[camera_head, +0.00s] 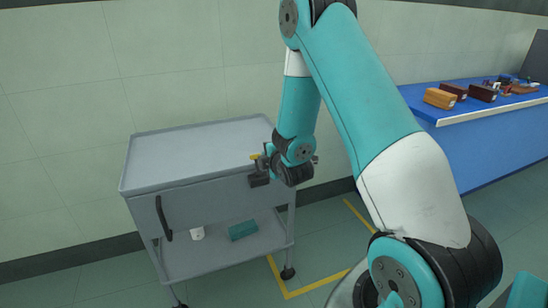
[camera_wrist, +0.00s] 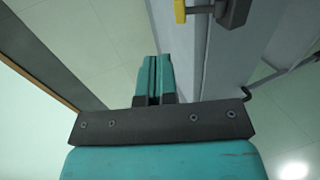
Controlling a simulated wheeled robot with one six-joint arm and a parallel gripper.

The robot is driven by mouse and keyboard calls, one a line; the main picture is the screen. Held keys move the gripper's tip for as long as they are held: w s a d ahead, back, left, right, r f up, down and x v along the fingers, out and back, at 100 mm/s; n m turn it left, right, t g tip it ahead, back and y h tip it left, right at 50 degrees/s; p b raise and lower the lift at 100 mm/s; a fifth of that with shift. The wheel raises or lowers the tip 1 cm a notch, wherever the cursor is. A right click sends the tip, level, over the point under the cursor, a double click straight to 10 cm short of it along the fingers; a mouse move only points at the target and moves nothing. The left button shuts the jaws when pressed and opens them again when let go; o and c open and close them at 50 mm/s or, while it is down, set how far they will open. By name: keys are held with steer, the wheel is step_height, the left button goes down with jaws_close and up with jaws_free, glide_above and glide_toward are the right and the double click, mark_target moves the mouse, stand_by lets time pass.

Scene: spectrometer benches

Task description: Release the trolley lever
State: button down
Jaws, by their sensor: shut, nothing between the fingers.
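The grey trolley (camera_head: 195,150) stands against the wall, in the middle-left of the head view. A lever with a yellow end (camera_head: 256,156) is at its right front corner, by a dark block (camera_head: 259,180). In the wrist view the yellow end (camera_wrist: 180,10) and dark block (camera_wrist: 235,12) are at the top edge, partly cut off. My gripper (camera_wrist: 154,60) has its teal fingers together and empty. It is beside the trolley's grey side, apart from the yellow end in that picture. My wrist hides the fingers in the head view.
The trolley has a dark handle (camera_head: 163,218) in front; a white cup (camera_head: 197,233) and teal box (camera_head: 243,230) are on its lower shelf. A blue bench (camera_head: 480,111) with several brown boxes is at right. Yellow floor tape (camera_head: 318,284) runs beside the trolley.

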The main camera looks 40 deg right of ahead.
steer(key=shift+r+b+v, duration=0.15)
steer(key=shift+v, duration=0.85)
steer(key=shift+r+b+v, duration=0.15)
steer(key=shift+r+v, duration=0.05)
steer(key=shift+v, duration=0.85)
steer(key=shift+w, duration=0.15)
steer(key=s+a+r+m+g+y+p, duration=0.1)
steer(key=s+a+r+m+g+y, duration=0.2)
steer(key=a, duration=0.6)
steer(key=s+a+r+m+g+y, duration=0.2)
steer(key=s+a+r+m+y, duration=0.15)
steer(key=a, duration=0.55)
steer(key=s+a+r+g+y, duration=0.1)
steer(key=s+a+r+g, duration=0.3)
steer(key=s, duration=0.6)
steer(key=s+a+r+g+y+p, duration=0.1)
steer(key=s+a+r+g, duration=0.3)
steer(key=s, duration=0.6)
steer(key=shift+a, duration=1.15)
